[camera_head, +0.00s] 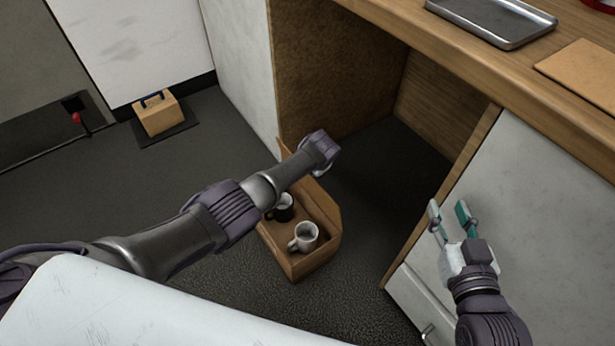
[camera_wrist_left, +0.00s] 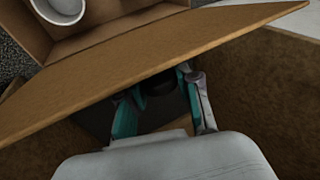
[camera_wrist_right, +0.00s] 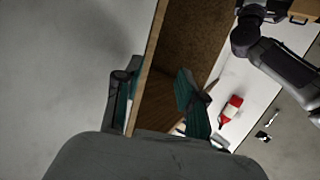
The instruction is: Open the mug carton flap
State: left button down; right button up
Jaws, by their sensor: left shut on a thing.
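The mug carton (camera_head: 297,265) is an open brown box on the dark floor by the counter. It holds a white mug (camera_head: 305,237) and a dark mug (camera_head: 280,208). In the left wrist view the carton flap (camera_wrist_left: 130,78) slants across the picture as a brown panel, with the white mug (camera_wrist_left: 62,10) beyond it. My left gripper (camera_wrist_left: 163,88) is shut on the flap; the panel hides its fingertips. In the head view my left forearm covers part of the carton. My right gripper (camera_head: 450,213) is open and empty, by the white cabinet front; it also shows in the right wrist view (camera_wrist_right: 155,90).
The wooden counter (camera_head: 440,75) carries a metal tray (camera_head: 495,20) and a brown board (camera_head: 590,72). Under it is an open recess. A small box with a dark handle (camera_head: 158,112) stands on a mat at the back left. Floor around the carton is mostly clear.

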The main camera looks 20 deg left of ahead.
pick_arm(q)
jog(key=shift+w+d+f+b, duration=0.1)
jog(key=shift+w+d+b, duration=0.4)
jog(key=shift+w+d, duration=0.2)
pick_arm(e)
jog(key=r+t, duration=0.1)
jog(key=r, duration=0.1)
jog(key=r+t+y, duration=0.1)
jog(key=r+t, duration=0.2)
jog(key=r, duration=0.2)
jog(key=shift+w+a+t, duration=0.3)
jog(key=shift+w+a, duration=0.05)
jog(key=shift+a, duration=0.05)
pick_arm(q)
jog(key=c, duration=0.8)
grip_release()
jog(key=v, duration=1.2)
jog(key=shift+a, duration=0.1)
jog(key=shift+c, duration=0.4)
